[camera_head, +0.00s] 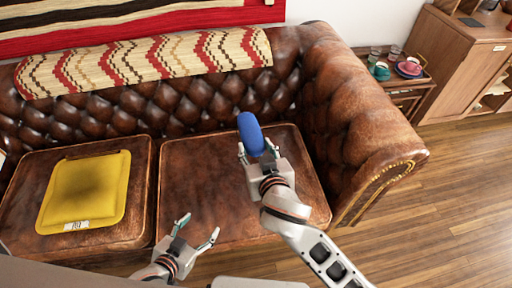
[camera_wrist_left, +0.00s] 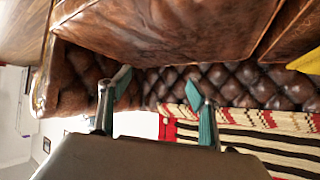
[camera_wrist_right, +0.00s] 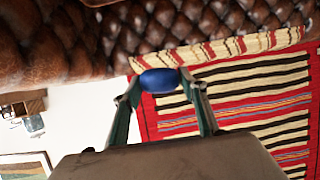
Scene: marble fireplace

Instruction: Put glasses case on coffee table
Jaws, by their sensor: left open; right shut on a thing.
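A blue glasses case (camera_head: 250,134) is held upright in my right gripper (camera_head: 258,150), above the right seat of the brown leather sofa. In the right wrist view the blue case (camera_wrist_right: 159,81) sits between the two fingertips. My left gripper (camera_head: 196,230) is open and empty near the sofa's front edge. Its spread fingers (camera_wrist_left: 158,95) also show in the left wrist view with nothing between them. No coffee table can be made out for certain in these views.
The leather sofa (camera_head: 190,190) fills the middle, with a yellow cushion (camera_head: 85,190) on its left seat. A small side table (camera_head: 408,84) with cups and glasses stands beyond the right armrest (camera_head: 365,130). Wooden floor (camera_head: 450,200) at the right is clear. A wooden cabinet (camera_head: 455,65) stands behind it.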

